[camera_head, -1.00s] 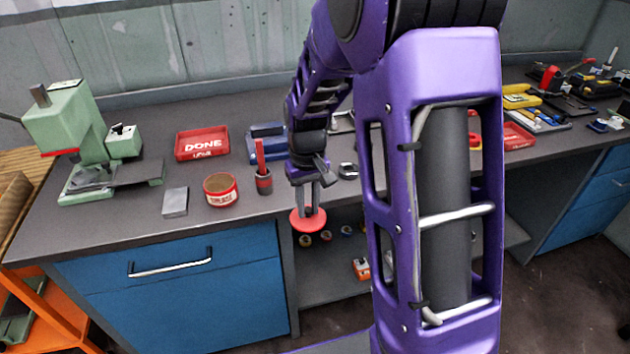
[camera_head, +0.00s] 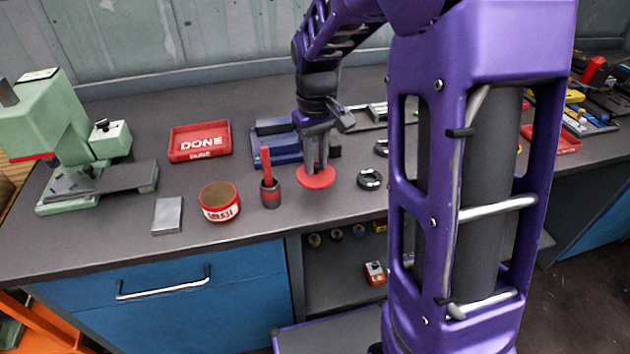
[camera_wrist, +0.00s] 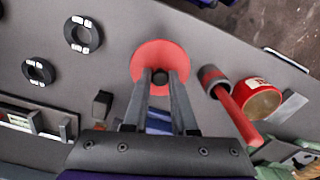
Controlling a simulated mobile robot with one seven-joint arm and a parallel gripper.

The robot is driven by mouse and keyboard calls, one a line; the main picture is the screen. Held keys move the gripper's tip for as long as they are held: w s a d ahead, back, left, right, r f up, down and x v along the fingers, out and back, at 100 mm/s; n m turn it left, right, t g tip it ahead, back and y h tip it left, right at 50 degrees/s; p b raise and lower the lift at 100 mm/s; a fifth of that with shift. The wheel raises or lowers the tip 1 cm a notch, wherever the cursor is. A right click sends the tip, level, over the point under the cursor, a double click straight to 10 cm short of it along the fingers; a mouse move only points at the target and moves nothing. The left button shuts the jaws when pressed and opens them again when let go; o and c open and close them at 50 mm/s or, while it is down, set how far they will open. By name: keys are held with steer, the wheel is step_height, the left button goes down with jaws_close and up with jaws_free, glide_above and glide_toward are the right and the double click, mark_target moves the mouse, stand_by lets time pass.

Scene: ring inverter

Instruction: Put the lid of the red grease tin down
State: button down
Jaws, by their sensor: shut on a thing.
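The red lid (camera_head: 316,178) is a flat round disc with a dark knob (camera_wrist: 157,76) in its middle. My gripper (camera_head: 318,166) points down and is shut on the knob, with the lid level beneath the fingers. The lid is over the bench top, at or just above its surface; I cannot tell if it touches. The lid also shows in the wrist view (camera_wrist: 150,54), between the fingertips. The red grease tin (camera_head: 220,203) stands open to the left, with a brown inside and a pale label. It also shows in the wrist view (camera_wrist: 262,98).
A dark ring (camera_head: 369,180) lies to the right, a blue fixture (camera_head: 277,143) behind. A red DONE tray (camera_head: 199,143), grey block (camera_head: 167,215) and green press (camera_head: 75,140) are further left.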

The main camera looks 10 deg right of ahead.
mark_target(316, 173)
steer(key=shift+f+b, duration=0.4)
steer(key=shift+f, duration=2.35)
steer(key=shift+f, duration=0.1)
steer(key=c, duration=0.7)
jaws_free()
step_height(316, 173, up, 12)
steer(key=shift+r+p, duration=0.15)
steer(key=shift+p, duration=0.85)
